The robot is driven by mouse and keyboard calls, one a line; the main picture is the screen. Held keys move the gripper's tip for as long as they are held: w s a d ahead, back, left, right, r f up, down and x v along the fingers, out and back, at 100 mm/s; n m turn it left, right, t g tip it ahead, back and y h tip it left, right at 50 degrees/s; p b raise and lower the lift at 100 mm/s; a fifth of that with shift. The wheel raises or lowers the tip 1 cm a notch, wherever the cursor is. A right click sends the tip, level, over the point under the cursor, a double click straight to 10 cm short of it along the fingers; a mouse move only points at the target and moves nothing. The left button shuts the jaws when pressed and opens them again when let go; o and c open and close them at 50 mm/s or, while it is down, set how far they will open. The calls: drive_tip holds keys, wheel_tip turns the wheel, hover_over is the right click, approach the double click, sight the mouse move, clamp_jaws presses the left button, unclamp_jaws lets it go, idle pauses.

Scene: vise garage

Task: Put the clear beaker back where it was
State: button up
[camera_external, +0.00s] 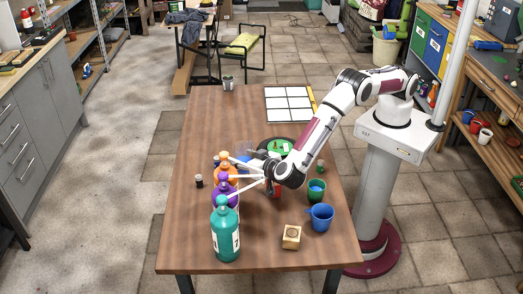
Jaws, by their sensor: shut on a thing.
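The clear beaker (243,160) shows as a pale, see-through shape above the table, just right of the orange bottle (226,172). My gripper (256,156) reaches left from my wrist and appears shut on the beaker's right side. The beaker's lower part is hard to make out behind the white bottle spouts. I cannot tell whether its base touches the table.
A purple bottle (222,191) and a teal bottle (225,232) stand in front of the orange one. A green cup (316,191), blue mug (321,217) and wooden block (291,237) stand right. A white grid board (289,103) lies at the back.

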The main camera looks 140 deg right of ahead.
idle(0.3)
drive_tip(key=shift+f, duration=1.9)
drive_tip(key=shift+f, duration=0.15)
drive_tip(key=o, duration=1.3)
drive_tip(key=shift+r, duration=0.2)
drive_tip(key=v, duration=1.2)
